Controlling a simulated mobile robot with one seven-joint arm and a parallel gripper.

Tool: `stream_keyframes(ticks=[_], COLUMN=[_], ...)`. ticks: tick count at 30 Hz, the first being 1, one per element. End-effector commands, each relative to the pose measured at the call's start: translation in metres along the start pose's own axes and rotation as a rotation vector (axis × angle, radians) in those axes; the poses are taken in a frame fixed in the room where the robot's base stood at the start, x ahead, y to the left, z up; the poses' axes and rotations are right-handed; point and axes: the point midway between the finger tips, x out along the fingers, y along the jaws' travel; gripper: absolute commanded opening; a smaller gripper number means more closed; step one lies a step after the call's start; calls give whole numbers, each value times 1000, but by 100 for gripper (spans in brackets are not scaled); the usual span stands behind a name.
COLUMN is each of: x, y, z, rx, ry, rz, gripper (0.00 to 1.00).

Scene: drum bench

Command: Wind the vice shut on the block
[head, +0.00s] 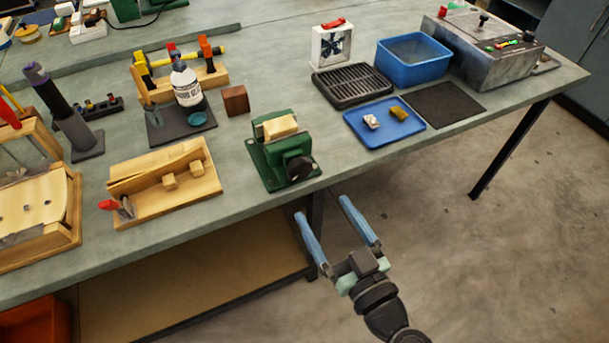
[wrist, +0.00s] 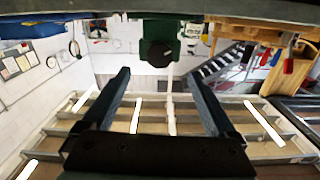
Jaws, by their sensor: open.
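The green vice (head: 287,160) stands near the front edge of the bench, with a pale wooden block (head: 281,127) between its jaws. I cannot tell whether the jaws touch the block on both sides. The vice's dark round knob (head: 300,168) faces the front edge; in the wrist view the knob (wrist: 160,53) shows at the top middle, on the green vice body (wrist: 160,30). My gripper (head: 322,207) is open and empty, in front of the bench edge and apart from the knob. In the wrist view its two fingers (wrist: 160,85) are spread wide below the knob.
Left of the vice lies a wooden tray (head: 150,205) with small blocks and a red-handled tool. A brown block (head: 235,100) and a white bottle (head: 186,85) stand behind. Right are a blue tray (head: 375,140), a black grate (head: 352,85) and a blue bin (head: 413,75).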

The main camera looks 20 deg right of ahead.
Motion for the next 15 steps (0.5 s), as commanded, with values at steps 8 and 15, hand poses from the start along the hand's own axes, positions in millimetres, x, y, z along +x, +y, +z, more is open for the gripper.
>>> stream_keyframes(ticks=[8,15], x=[60,88], y=[0,0], z=[-3,-1], rx=[1,1], ry=[1,-1], rz=[-2,0], gripper=[92,92])
